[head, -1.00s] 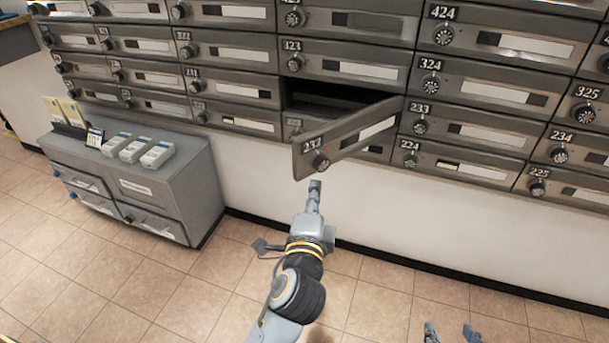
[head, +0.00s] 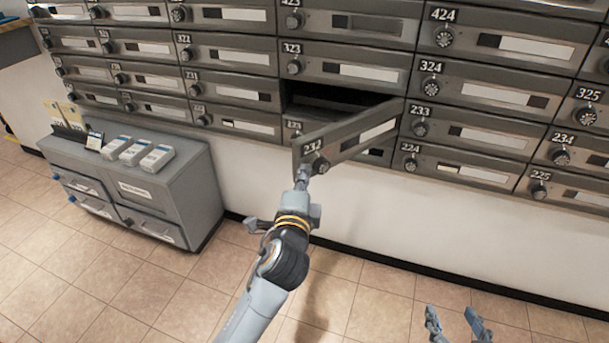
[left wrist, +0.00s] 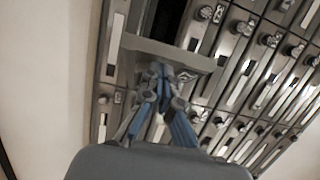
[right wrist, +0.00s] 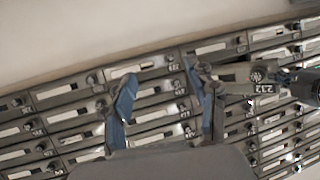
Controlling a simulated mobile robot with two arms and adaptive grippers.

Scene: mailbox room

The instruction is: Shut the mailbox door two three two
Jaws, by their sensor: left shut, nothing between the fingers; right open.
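The mailbox door 232 (head: 350,138) stands open, swung out from its dark compartment (head: 335,100) and hinged at its right end. Its number plate and round dial are at the free left end. My left gripper (head: 303,173) is shut and empty, with its tips at the door's lower left corner by the dial; I cannot tell whether they touch. In the left wrist view the door (left wrist: 170,52) lies across just beyond the shut fingers (left wrist: 160,70). My right gripper (head: 458,318) is open and empty, low at the right, away from the door. Door 232 also shows in the right wrist view (right wrist: 235,76).
Rows of closed mailbox doors (head: 480,90) surround the open one. A grey cabinet (head: 185,185) with small boxes (head: 135,150) on top stands at the left against the wall. The tiled floor (head: 370,290) in front is clear.

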